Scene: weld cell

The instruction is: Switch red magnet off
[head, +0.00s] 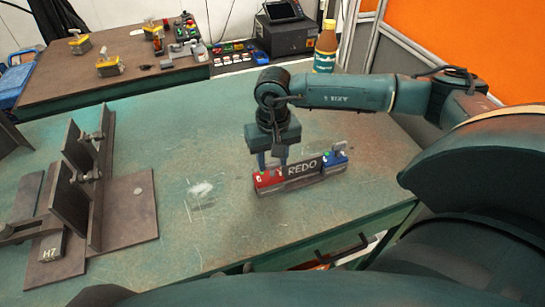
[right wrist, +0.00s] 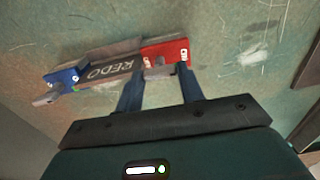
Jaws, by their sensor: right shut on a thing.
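The red magnet (head: 267,180) sits at the left end of a dark bar marked REDO (head: 303,169) on the green table. The blue magnet (head: 334,159) is at the bar's right end, with a light lever on top. My right gripper (head: 273,164) points down over the red magnet, its blue fingers at the magnet's top. In the right wrist view the fingers (right wrist: 160,70) stand on either side of a grey switch part (right wrist: 157,71) of the red magnet (right wrist: 168,51). The gripper is shut on this part; the exact contact is hard to see. My left gripper is out of view.
A steel fixture with upright plates (head: 90,185) and a block marked H7 (head: 51,247) stands at the left. A white chalky patch (head: 200,189) lies between it and the bar. A brown bottle (head: 326,48) stands behind my arm. A back table (head: 120,75) holds yellow magnets.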

